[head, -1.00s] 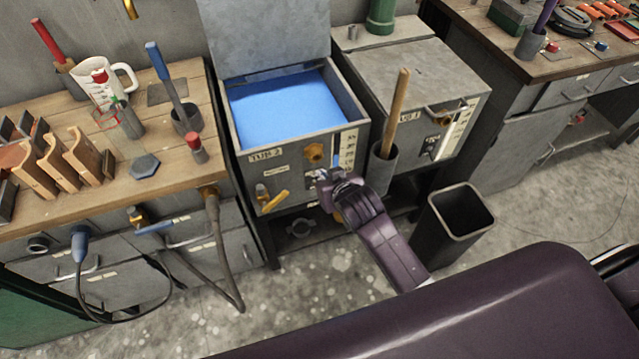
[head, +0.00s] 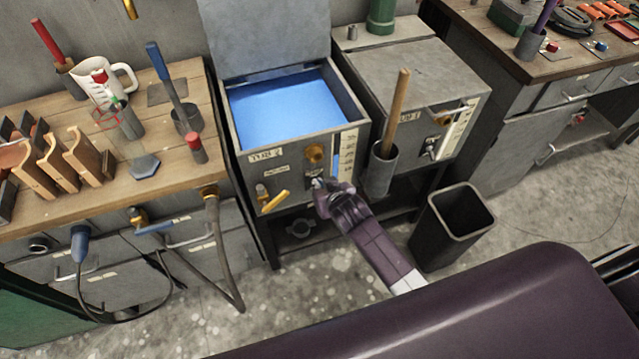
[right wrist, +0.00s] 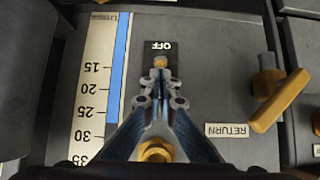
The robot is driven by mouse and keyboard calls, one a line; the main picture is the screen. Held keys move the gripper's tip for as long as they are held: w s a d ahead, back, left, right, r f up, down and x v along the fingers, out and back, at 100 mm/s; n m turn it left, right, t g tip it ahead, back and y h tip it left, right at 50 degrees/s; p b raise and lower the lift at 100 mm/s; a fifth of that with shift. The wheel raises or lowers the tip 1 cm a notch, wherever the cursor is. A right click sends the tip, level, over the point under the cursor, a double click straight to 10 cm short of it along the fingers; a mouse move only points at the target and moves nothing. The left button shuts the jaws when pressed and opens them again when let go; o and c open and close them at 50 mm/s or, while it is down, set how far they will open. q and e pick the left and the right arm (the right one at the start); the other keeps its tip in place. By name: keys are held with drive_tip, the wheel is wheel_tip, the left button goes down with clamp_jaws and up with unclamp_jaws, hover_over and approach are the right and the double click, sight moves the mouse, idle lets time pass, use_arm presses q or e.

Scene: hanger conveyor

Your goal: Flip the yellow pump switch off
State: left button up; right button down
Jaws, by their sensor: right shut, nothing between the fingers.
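The pump switch has a small yellow tip (right wrist: 160,62) on a dark plate (right wrist: 147,47) on the front of the left tank (head: 232,150). In the head view, my right gripper (head: 319,184) is at the lower part of the tank front and hides most of the switch. My left gripper does not show.
A brass knob (head: 314,154) and blue level gauge (right wrist: 120,65) sit close to the gripper. A yellow valve handle (right wrist: 280,102) is beside the "RETURN" label (right wrist: 227,130). A grey holder (head: 381,170) with a wooden handle and a dark bin (head: 437,220) stand right.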

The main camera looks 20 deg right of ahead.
drive_tip(key=s+f+t+b, duration=0.1)
drive_tip(key=b, duration=0.1)
drive_tip(key=f+t+b, duration=0.1)
drive_tip(key=t+b, duration=0.1)
drive_tip(key=b, duration=0.1)
drive_tip(key=shift+s+f, duration=0.25)
drive_tip(key=shift+s, duration=0.1)
idle(0.7)
drive_tip(key=shift+r, duration=0.1)
drive_tip(key=shift+r+p, duration=0.75)
drive_tip(key=shift+p, duration=0.05)
